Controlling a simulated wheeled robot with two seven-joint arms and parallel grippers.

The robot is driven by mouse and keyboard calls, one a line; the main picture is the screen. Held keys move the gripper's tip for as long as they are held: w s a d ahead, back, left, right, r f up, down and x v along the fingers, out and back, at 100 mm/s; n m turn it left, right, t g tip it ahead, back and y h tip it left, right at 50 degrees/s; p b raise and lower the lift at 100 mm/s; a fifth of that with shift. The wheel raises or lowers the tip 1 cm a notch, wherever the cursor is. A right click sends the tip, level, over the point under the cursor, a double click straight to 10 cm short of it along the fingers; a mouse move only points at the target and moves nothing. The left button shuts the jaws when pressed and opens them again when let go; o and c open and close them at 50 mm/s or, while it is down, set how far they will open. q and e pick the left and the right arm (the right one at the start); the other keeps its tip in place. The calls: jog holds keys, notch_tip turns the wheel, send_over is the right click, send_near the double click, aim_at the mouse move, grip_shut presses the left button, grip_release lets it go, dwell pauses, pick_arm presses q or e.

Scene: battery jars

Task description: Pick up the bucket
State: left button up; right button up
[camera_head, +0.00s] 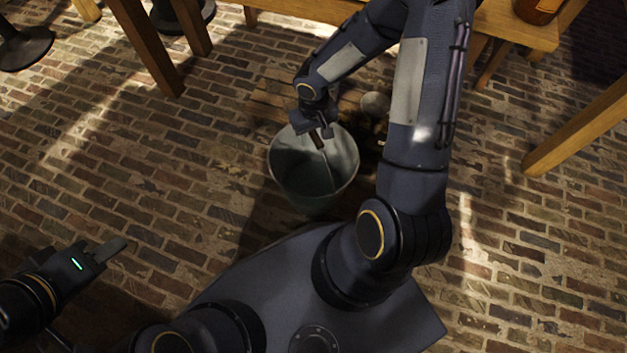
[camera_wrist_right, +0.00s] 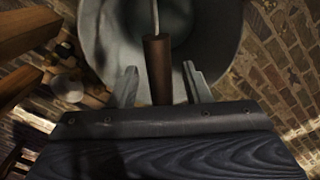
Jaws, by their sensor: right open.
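The grey metal bucket (camera_head: 305,180) stands on the brick floor in front of my base, its mouth facing up. Its brown handle grip (camera_head: 316,139) is at the rim, with a thin wire running from it across the mouth. My right gripper (camera_head: 318,133) is over the bucket's far rim. In the right wrist view, its two open fingers (camera_wrist_right: 159,86) stand on either side of the handle grip (camera_wrist_right: 158,68), with gaps at both sides. The bucket (camera_wrist_right: 215,45) fills the view behind them. My left gripper (camera_head: 112,247) is at the lower left, away from the bucket; its jaw opening is unclear.
A wooden table (camera_head: 515,25) stands behind at the top, with an orange-brown jar (camera_head: 538,8) on it. Wooden legs (camera_head: 150,45) stand at the upper left. A pale round object (camera_head: 374,104) lies right of the bucket. The brick floor left of the bucket is clear.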

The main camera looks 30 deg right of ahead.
jog(key=shift+f, duration=1.2)
jog(key=shift+f+b, duration=0.25)
jog(key=shift+b, duration=0.35)
jog(key=shift+c, duration=0.2)
grip_shut()
dwell(0.5)
jog(key=shift+w+r, duration=0.1)
